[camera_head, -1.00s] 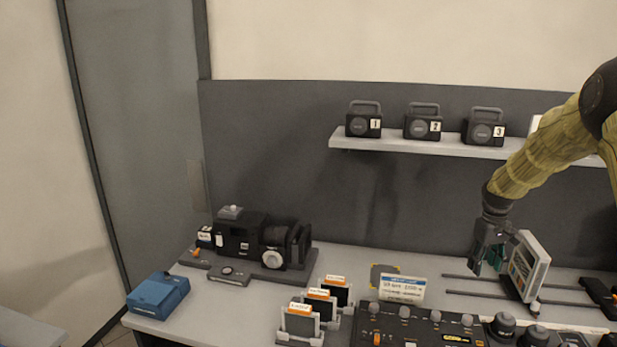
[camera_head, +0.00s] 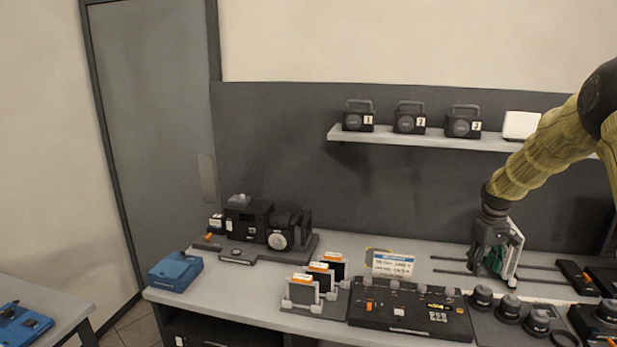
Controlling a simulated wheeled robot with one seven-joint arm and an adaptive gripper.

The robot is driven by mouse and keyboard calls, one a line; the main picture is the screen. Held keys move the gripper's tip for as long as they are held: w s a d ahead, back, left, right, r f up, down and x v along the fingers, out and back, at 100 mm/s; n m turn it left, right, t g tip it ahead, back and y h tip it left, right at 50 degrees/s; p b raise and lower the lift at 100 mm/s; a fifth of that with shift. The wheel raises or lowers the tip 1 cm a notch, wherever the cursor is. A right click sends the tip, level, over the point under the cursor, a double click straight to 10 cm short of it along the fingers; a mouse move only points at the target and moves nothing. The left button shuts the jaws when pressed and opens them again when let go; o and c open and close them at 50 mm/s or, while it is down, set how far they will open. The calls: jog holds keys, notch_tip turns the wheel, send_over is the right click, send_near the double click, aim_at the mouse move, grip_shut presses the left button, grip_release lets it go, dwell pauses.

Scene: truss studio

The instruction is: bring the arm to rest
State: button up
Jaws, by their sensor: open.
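My arm comes in from the right edge in a yellow-green sleeve. My gripper (camera_head: 487,262) hangs from it, pointing down over the right part of the bench (camera_head: 228,287). It is open. A white-framed upright panel (camera_head: 514,252) stands just right of the fingers, over dark rails (camera_head: 545,266). I cannot tell whether the fingers touch it. Nothing is clearly held between the fingers.
A control panel (camera_head: 410,312) and round black knobs (camera_head: 509,308) line the front of the bench. Several tagged card holders (camera_head: 303,289), a black machine (camera_head: 268,228) and a blue box (camera_head: 175,271) stand left. A shelf (camera_head: 400,137) with numbered black units runs behind.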

jog(key=s+a+f+b, duration=0.2)
jog(key=s+a+f, duration=0.35)
jog(key=f, duration=0.65)
jog(key=s+a+f+b, duration=0.1)
jog(key=s+a+f, duration=0.45)
jog(key=f, duration=0.65)
jog(key=s+a+f+b, duration=0.2)
jog(key=s+a+f, duration=0.4)
jog(key=f, duration=0.5)
jog(key=s+a+f+m+b, duration=0.1)
jog(key=s+a+f, duration=0.2)
jog(key=s+f, duration=0.35)
jog(key=s+a+f+b, duration=0.2)
jog(key=s+f, duration=0.2)
jog(key=s, duration=0.5)
jog(key=s+a+f+b, duration=0.1)
jog(key=s+a, duration=0.1)
jog(key=s, duration=0.7)
jog(key=s+a+f+m+b, duration=0.1)
jog(key=s+a+f, duration=0.1)
jog(key=s, duration=0.8)
jog(key=shift+s+a+y+b, duration=0.3)
jog(key=shift+a+b, duration=0.1)
jog(key=shift+a, duration=0.45)
